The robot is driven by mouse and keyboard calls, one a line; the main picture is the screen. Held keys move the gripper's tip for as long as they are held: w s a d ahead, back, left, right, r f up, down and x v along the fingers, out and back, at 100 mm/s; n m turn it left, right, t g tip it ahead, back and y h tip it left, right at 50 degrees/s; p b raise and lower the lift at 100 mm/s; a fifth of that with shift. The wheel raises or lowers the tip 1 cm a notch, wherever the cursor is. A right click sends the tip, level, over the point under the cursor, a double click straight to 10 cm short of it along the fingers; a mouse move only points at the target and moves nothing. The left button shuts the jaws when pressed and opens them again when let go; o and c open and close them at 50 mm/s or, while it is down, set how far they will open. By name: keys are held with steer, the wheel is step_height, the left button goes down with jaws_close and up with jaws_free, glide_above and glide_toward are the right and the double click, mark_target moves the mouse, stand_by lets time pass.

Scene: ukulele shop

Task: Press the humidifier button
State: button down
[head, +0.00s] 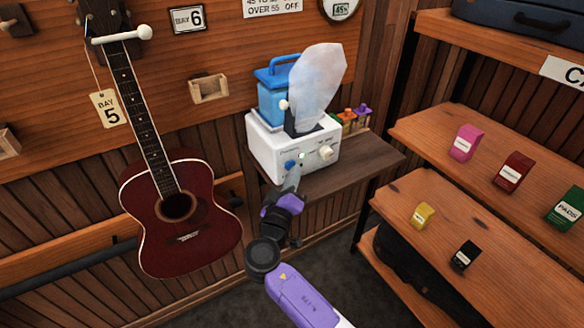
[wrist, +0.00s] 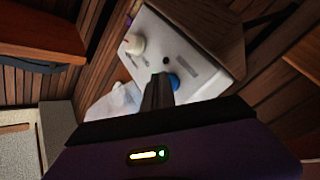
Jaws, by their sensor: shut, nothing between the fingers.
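The white humidifier (head: 262,150) stands on a small wooden shelf, with a blue tank (head: 273,104) on top and a pale plume of mist (head: 317,85) in front of the tank. Its front carries a blue button (head: 290,165), a small green light and a cream knob (head: 326,153). My gripper (head: 291,180) is shut and empty, its tips right at the blue button. In the wrist view the fingertips (wrist: 157,82) lie beside the blue button (wrist: 174,82), partly covering its edge. I cannot tell whether they touch it. The knob (wrist: 134,44) also shows there.
The wooden shelf (head: 345,173) has free room right of the humidifier, with small colored bottles (head: 352,118) behind. A red guitar (head: 180,222) hangs at left, close to my arm. Shelving (head: 440,135) with small boxes stands at right.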

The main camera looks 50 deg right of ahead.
stand_by(0.3)
steer(key=shift+s+a, duration=0.25)
steer(key=shift+s, duration=0.6)
steer(key=shift+s+a, duration=0.25)
steer(key=shift+s, duration=0.7)
steer(key=shift+s+a, duration=0.3)
steer(key=shift+s, duration=0.65)
steer(key=shift+s+a, duration=0.25)
steer(key=shift+s, duration=0.7)
steer(key=shift+w, duration=0.1)
